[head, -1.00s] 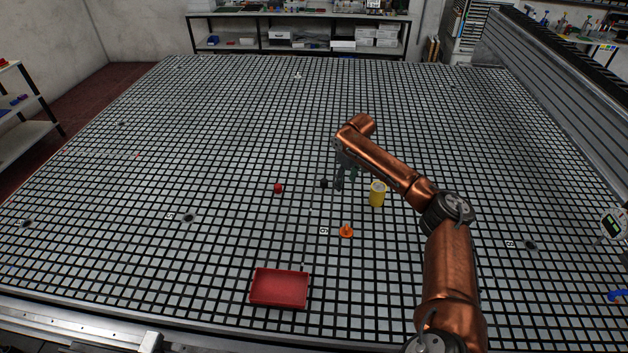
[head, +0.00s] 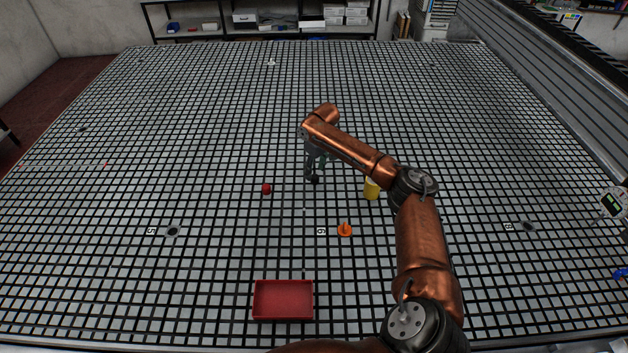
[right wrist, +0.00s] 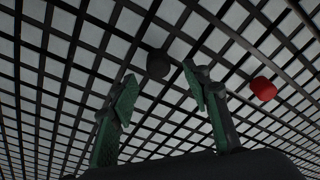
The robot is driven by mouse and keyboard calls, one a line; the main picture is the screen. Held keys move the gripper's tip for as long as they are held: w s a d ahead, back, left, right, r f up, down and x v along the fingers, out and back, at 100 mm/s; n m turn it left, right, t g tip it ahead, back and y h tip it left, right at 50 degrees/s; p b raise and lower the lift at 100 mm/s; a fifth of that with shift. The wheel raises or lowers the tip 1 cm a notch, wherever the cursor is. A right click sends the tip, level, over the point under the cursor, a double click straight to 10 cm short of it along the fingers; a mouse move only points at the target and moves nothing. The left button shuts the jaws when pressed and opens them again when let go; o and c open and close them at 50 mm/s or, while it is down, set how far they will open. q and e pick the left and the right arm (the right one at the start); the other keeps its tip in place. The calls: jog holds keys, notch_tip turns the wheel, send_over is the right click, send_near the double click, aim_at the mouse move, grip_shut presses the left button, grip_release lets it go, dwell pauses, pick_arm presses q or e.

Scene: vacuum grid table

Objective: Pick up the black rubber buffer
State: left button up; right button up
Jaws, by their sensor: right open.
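The black rubber buffer (head: 315,179) is a small dark piece on the grid table, right of the red knob-like piece (head: 266,188). In the right wrist view the buffer (right wrist: 158,64) shows as a dark round shape just beyond the gap between the fingertips. My right gripper (head: 310,174) points down at the buffer, very close to it in the head view. Its green-padded fingers (right wrist: 160,77) are open with nothing between them. Whether a finger touches the buffer cannot be told. My left gripper is not in view.
A yellow cylinder (head: 372,189) stands right of the gripper, close under my right arm. An orange piece (head: 345,230) lies nearer, and a red tray (head: 283,300) sits at the front. The red piece (right wrist: 263,89) is right of the fingers in the wrist view. The table's left side is mostly clear.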

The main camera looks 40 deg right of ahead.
aim_at(315, 176)
jog(key=shift+w+f, duration=0.1)
jog(key=shift+f, duration=1.45)
jog(key=c, duration=0.8)
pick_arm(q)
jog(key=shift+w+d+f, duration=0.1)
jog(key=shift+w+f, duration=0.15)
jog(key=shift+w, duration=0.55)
pick_arm(e)
jog(key=c, duration=0.4)
